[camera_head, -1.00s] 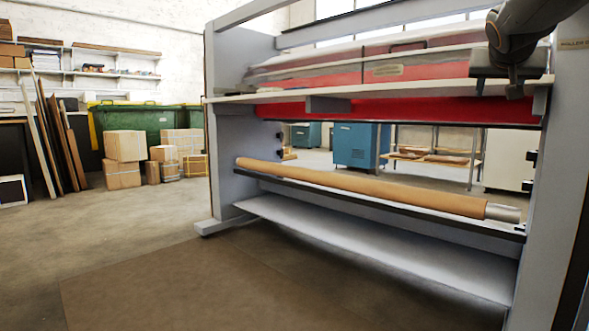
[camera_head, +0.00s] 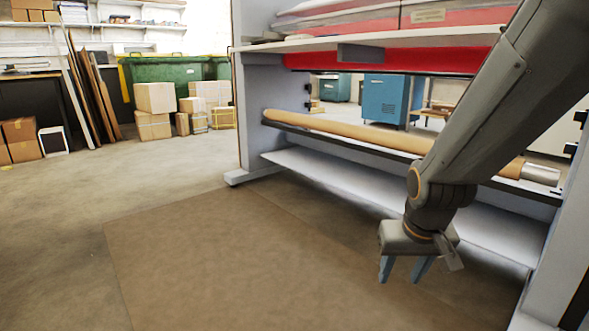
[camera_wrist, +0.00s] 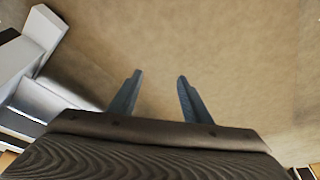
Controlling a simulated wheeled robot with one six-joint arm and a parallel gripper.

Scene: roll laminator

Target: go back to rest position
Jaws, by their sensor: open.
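My gripper (camera_head: 402,270) hangs at the right of the head view, in front of the roll laminator (camera_head: 239,110) and above the brown floor mat. Its fingers point down, apart, with nothing between them. In the wrist view my gripper (camera_wrist: 158,80) also shows two separate blue-grey fingers over bare floor. My arm comes in from the upper right and covers part of the laminator's shelves and the brown roll (camera_head: 340,127). The roll lies along the laminator's middle shelf.
The brown floor mat (camera_head: 200,265) is bare. Cardboard boxes (camera_head: 154,98), green bins (camera_head: 165,75) and leaning boards (camera_head: 90,85) stand at the back left. A white lower shelf (camera_head: 340,175) of the laminator is behind my gripper. The left floor is open.

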